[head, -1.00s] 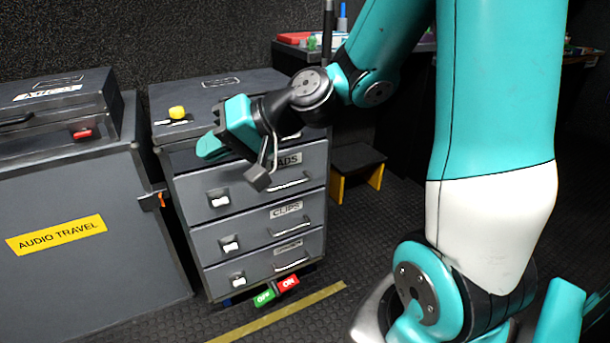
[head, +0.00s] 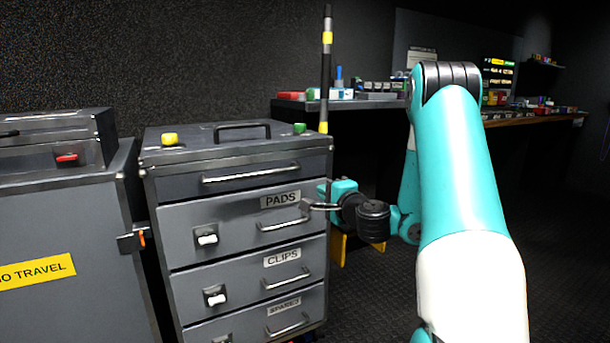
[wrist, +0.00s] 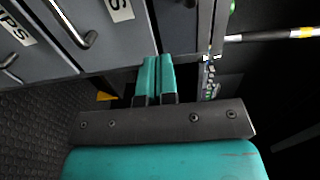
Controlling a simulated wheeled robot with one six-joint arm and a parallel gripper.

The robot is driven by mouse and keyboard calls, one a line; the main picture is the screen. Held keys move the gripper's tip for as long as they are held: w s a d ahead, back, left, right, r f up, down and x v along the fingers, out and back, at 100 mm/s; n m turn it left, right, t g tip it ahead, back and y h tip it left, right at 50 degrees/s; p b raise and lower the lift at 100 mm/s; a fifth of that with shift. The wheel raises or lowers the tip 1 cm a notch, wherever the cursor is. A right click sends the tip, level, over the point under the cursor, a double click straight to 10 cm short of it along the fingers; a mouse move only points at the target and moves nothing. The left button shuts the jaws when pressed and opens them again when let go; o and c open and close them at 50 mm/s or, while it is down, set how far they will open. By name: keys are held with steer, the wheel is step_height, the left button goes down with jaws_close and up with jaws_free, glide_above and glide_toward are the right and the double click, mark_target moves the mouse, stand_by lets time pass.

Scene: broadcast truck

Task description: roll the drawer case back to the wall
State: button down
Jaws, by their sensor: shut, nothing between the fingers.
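The grey drawer case (head: 245,205) stands upright, with its PADS, CLIPS and SPARES drawers facing me, all looking shut. A long bar handle (head: 250,174) crosses its upper front and a black handle (head: 242,128) is on its lid. My gripper (head: 324,192) is at the case's right front edge, near the PADS drawer handle (head: 285,224). In the wrist view, its teal fingers (wrist: 155,75) are shut together and empty, beside the drawer fronts. I cannot tell whether they touch the case. The dark wall (head: 150,60) is behind; the gap to it is hidden. The case's foot is mostly out of view.
A grey AUDIO TRAVEL case (head: 60,235) with an orange-marked latch stands close on the left. A black pole with yellow bands (head: 326,75) rises at the case's right side. A cluttered bench (head: 300,103) is behind right. Dark floor (head: 365,300) is open to the right.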

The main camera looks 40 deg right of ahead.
mark_target(301, 176)
steer(key=p+x, duration=0.4)
steer(key=x, duration=0.6)
steer(key=shift+w, duration=0.3)
